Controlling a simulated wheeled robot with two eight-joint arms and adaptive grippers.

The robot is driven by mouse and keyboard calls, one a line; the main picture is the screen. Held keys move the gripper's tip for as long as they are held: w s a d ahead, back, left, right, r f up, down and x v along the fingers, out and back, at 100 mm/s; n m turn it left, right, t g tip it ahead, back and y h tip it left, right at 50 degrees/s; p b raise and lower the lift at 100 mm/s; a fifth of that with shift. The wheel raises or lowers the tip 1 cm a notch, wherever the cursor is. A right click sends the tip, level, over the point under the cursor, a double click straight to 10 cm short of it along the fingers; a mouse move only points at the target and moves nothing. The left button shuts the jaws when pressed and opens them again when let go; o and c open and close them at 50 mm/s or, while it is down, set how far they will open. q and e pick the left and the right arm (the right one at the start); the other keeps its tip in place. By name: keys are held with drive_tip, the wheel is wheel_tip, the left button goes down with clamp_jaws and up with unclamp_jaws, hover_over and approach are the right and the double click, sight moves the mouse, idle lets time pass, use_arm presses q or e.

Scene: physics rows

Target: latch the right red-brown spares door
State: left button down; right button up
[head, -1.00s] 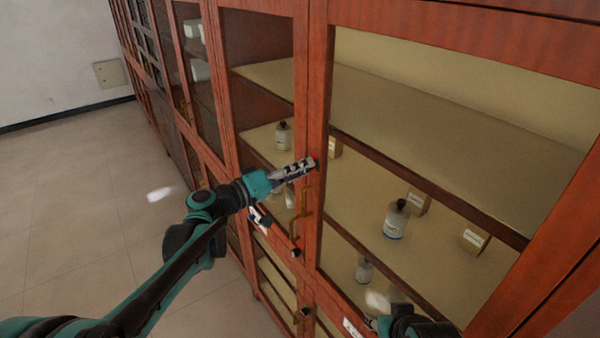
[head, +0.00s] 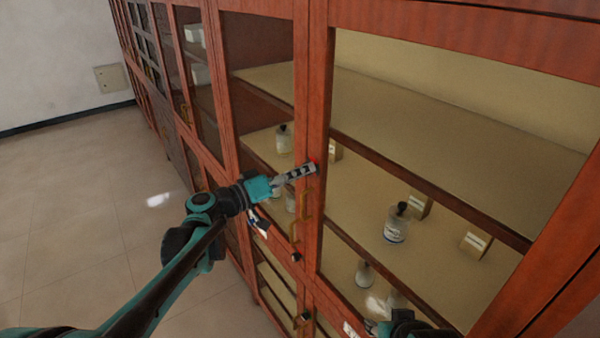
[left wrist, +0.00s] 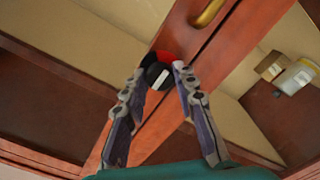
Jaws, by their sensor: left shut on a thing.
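The right red-brown door (head: 318,100) is a wood frame with a large glass pane, and it looks closed or nearly so beside the left door (head: 301,85). A round black latch knob with a white mark (left wrist: 158,75) sits on the frame in the left wrist view, with a red patch (left wrist: 163,55) beside it. My left gripper (head: 312,167) is at the door frame, and its fingertips (left wrist: 160,75) are shut on the knob from both sides. In the head view the fingers mostly hide the knob. Part of my right arm (head: 405,325) shows at the bottom; its fingers are unclear.
A brass handle (head: 303,215) stands out just below my left gripper. A small black knob (head: 296,257) is lower down. Bottles (head: 396,225) and small boxes (head: 475,243) stand on shelves behind the glass. The floor (head: 80,200) at left is clear.

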use_arm(q)
drive_tip(key=c, duration=1.2)
unclamp_jaws()
drive_tip(key=shift+d, duration=0.1)
drive_tip(key=v, duration=1.2)
